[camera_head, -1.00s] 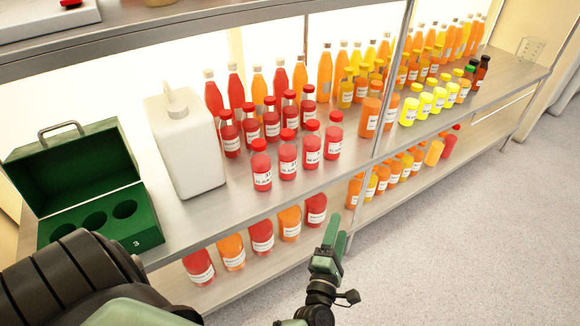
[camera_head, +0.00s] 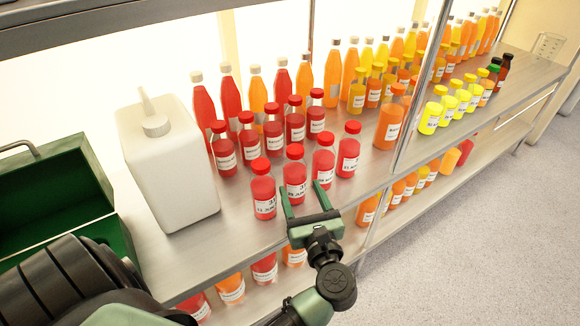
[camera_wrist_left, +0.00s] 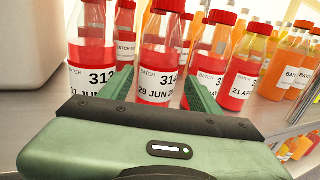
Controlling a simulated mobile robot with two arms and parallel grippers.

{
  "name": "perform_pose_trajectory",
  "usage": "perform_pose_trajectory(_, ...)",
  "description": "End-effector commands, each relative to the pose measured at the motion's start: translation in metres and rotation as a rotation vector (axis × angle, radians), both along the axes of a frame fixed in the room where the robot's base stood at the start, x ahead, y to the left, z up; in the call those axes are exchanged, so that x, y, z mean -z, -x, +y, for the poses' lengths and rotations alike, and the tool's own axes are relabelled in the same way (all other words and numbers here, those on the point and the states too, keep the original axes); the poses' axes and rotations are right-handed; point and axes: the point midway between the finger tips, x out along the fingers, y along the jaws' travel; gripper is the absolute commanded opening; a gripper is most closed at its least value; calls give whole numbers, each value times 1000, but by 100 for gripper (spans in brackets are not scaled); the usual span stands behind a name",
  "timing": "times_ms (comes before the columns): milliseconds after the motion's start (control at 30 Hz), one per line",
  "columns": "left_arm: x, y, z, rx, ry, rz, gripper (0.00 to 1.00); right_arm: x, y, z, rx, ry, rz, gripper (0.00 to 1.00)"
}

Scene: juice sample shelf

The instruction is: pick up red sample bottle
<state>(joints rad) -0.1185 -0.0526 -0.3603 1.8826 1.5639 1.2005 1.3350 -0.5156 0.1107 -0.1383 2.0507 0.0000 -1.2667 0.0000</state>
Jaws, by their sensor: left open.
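Several red sample bottles with red caps and white batch labels stand upright at the front of the middle shelf. My left gripper (camera_head: 303,190) is open at the shelf's front edge, its fingers pointing at the second bottle from the left in the front row (camera_head: 295,172). In the left wrist view that bottle, labelled 314 (camera_wrist_left: 162,55), stands between the two open fingers (camera_wrist_left: 158,76); I cannot tell whether they touch it. The bottle labelled 313 (camera_wrist_left: 90,50) is left of it, and another red bottle (camera_wrist_left: 208,55) is close to the right finger. My right gripper is not in view.
A white jug (camera_head: 170,165) stands left of the bottles, with an open green case (camera_head: 60,200) beyond it. More red, orange and yellow bottles crowd the shelf (camera_head: 245,235) behind and right. A shelf post (camera_head: 408,120) stands right of the gripper. More bottles fill the lower shelf.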

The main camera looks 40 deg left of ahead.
Motion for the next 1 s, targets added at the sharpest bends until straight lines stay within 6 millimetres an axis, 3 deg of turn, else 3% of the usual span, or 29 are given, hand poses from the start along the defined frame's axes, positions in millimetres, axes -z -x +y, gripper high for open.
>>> perform_pose_trajectory(600,4,-45,58,-1,-1,-2,63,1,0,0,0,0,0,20)
perform_pose_trajectory(900,5,-48,62,-1,1,-2,63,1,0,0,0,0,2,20)
perform_pose_trajectory(1000,5,-48,62,-1,1,-2,38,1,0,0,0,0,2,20)
